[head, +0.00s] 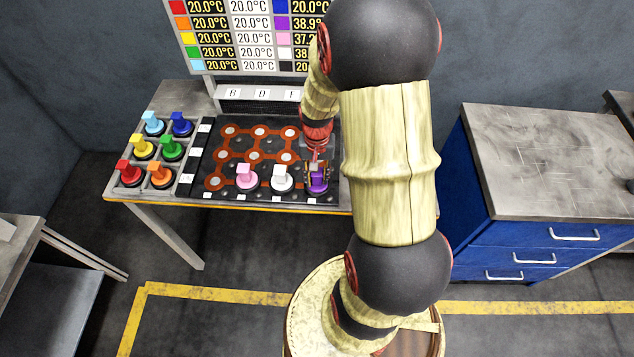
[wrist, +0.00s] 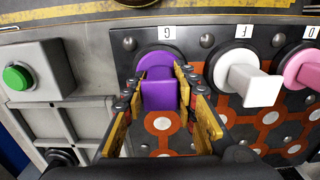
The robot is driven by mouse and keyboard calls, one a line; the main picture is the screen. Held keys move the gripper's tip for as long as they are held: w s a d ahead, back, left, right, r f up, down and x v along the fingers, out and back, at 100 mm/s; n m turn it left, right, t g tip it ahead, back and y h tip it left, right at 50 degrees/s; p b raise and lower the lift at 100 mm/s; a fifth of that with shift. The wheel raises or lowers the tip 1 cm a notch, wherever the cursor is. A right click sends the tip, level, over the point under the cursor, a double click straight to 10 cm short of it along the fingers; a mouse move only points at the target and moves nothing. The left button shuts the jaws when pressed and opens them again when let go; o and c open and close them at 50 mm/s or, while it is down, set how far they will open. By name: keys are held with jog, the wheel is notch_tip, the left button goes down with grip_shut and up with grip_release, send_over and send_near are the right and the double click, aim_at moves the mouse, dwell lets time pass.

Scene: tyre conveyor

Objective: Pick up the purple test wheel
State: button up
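The purple test wheel (wrist: 158,94) has a dark round base and an upright purple block handle. It sits in the board slot labelled G in the wrist view. In the head view the purple wheel (head: 318,179) is at the front right of the dark board, partly hidden by my gripper (head: 316,166). My gripper (wrist: 160,74) reaches over it with one finger on each side of the handle. The fingers look open, with narrow gaps beside the block. Whether a fingertip touches the handle is hard to see.
A white wheel (head: 282,179) and a pink wheel (head: 246,177) stand left of the purple one. Several coloured wheels stand in a rack (head: 118,160) at the table's left. A temperature display (head: 225,60) rises behind. A blue cabinet (head: 500,228) stands right.

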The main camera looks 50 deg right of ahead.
jog(key=c, duration=0.6)
grip_shut()
